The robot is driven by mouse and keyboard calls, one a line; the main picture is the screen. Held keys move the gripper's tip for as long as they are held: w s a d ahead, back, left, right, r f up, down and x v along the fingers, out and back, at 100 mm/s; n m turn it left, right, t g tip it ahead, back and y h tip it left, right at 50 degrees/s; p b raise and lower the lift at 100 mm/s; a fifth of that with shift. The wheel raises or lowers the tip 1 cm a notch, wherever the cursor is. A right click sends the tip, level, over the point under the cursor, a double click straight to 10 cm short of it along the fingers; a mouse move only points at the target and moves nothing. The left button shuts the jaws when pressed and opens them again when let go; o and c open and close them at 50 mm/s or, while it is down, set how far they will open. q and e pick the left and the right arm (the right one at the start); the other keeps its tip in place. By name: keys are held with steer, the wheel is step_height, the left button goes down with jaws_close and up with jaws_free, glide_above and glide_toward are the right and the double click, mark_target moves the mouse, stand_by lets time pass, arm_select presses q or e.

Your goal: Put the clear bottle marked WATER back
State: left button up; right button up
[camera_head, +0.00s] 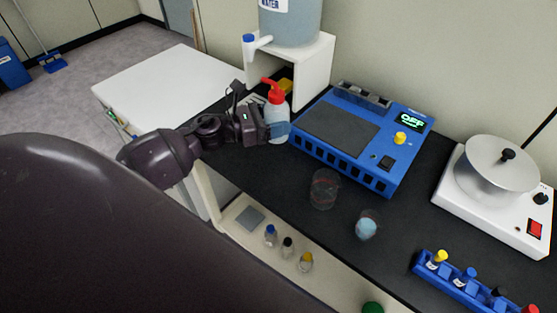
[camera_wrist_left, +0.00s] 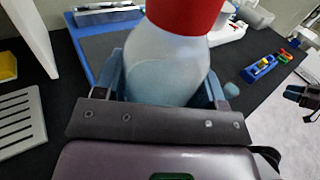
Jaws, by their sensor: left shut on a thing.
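A clear bottle (camera_head: 277,104) with a red cap and red spout stands upright at the back of the black bench, left of the blue device. My left gripper (camera_head: 278,131) is shut around its lower body. In the left wrist view the bottle (camera_wrist_left: 165,65) fills the space between the blue fingers of the gripper (camera_wrist_left: 168,85), and liquid shows inside. No WATER marking is readable on it, and I cannot tell whether its base touches the bench. A small dark part that looks like my right gripper (camera_wrist_left: 303,97) shows at the right edge there, too small to judge.
A white stand (camera_head: 318,72) with a large water tank (camera_head: 291,25) is just behind the bottle. The blue device (camera_head: 350,140) is close on its right. Two beakers (camera_head: 324,190) (camera_head: 367,226) stand in front. A slotted grey plate (camera_wrist_left: 17,122) lies left in the wrist view.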

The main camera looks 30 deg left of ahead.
arm_select(q)
step_height(320, 180, down, 14)
steer(key=shift+w+f+b, duration=0.1)
steer(key=shift+f+b, duration=0.1)
steer(key=shift+b, duration=0.8)
steer(key=shift+f, duration=0.1)
steer(key=shift+f, duration=0.1)
steer(key=o, duration=1.1)
